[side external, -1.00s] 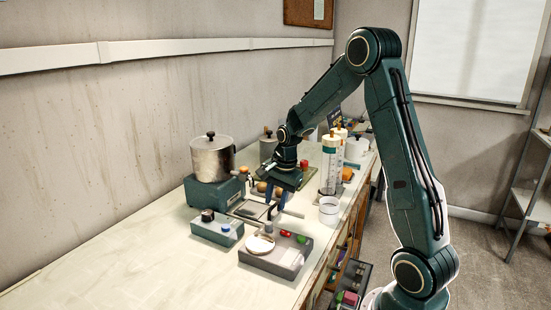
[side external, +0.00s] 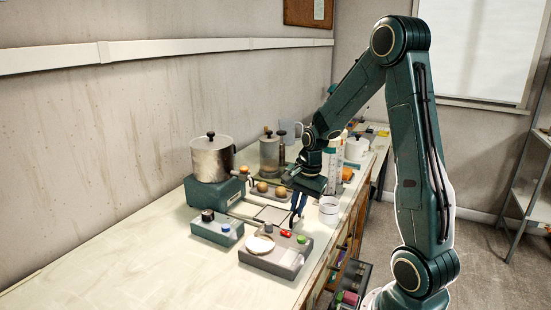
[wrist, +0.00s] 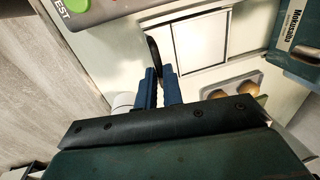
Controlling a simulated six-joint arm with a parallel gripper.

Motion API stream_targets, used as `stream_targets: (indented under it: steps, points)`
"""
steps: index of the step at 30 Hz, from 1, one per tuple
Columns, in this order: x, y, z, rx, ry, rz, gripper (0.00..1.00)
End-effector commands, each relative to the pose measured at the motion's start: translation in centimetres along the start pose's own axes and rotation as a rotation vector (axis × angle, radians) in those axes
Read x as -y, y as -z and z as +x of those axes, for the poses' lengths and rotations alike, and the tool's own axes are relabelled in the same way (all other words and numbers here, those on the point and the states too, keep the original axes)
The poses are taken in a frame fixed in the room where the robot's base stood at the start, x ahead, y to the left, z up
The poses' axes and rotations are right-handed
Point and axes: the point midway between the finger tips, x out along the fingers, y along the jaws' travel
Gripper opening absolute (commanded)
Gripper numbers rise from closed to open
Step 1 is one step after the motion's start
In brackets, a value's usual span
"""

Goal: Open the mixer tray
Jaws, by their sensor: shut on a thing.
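The mixer is a teal box (side external: 210,191) with a metal lidded pot (side external: 212,160) on top; part of its body, with a name label, shows at the right of the wrist view (wrist: 304,38). Its flat, pale, square tray (side external: 270,215) is drawn out to the right of it, just above the bench. In the wrist view the tray (wrist: 200,40) lies ahead of my fingers, with a dark handle (wrist: 153,48) at its near edge. My gripper (side external: 296,217) points down and is shut on this handle (wrist: 159,78). The fingers partly hide the handle.
A grey box (side external: 272,262) with a round white dish and coloured buttons stands in front of the tray. A small teal control box (side external: 217,229) is at its left. A white cup (side external: 329,209) stands close right of my gripper. Round brown balls (side external: 270,190) sit behind. The bench's front left is clear.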

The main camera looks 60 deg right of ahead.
Motion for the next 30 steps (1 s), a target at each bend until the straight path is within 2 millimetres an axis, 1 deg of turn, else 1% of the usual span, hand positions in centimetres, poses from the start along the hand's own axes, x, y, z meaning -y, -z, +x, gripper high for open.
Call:
stream_targets:
  steps: [1,3,6,16,17,18,20,30]
  points:
    - [-0.9,0.2,-0.3,-0.004,0.002,0.006,0.00]
    - [-1.8,0.1,-0.5,-0.004,0.001,0.004,0.00]
    - [-2.6,0.1,-0.6,-0.005,0.002,0.004,0.00]
    - [-2.8,0.1,-0.6,-0.005,0.003,0.001,0.00]
    - [-2.8,0.1,-0.6,-0.005,0.003,0.001,0.12]
    - [-2.8,0.1,-0.6,-0.005,0.003,0.001,0.20]
    - [-2.8,0.1,-0.6,-0.004,0.003,0.001,0.31]
    - [-2.8,0.0,-0.6,-0.002,0.001,0.001,0.31]
